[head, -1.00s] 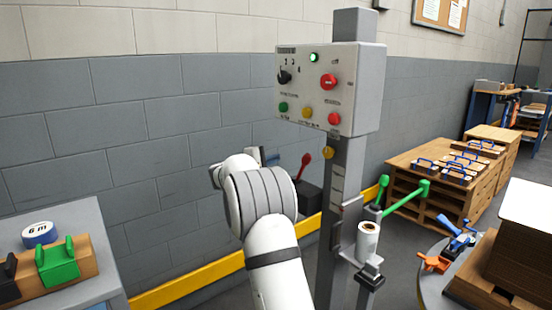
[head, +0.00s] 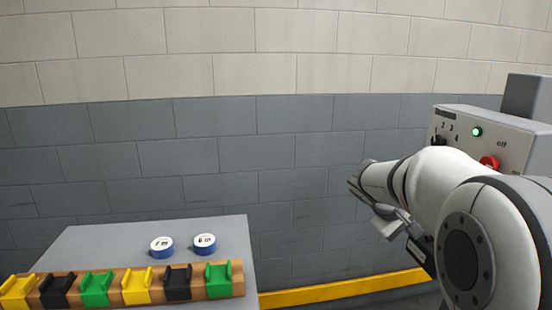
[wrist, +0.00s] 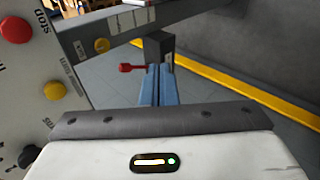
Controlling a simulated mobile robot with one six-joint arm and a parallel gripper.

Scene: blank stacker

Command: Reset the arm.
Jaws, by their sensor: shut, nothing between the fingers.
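My gripper shows in the wrist view (wrist: 160,86), where its two blue fingers lie side by side, closed with nothing between them. A red-knobbed lever (wrist: 130,68) on a dark box shows just beyond the fingertips in that view; I cannot tell the distance, but no contact shows. In the head view my white arm reaches in from the right, and its gripper end is mostly hidden behind the wrist. Part of the panel also fills the left of the wrist view (wrist: 30,75).
A grey table (head: 110,240) at lower left carries two blue tape rolls (head: 162,246) and a wooden rack (head: 150,298) with yellow, black and green holders. A block wall (head: 230,150) stands behind. A yellow rail (head: 340,289) runs along the wall's foot.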

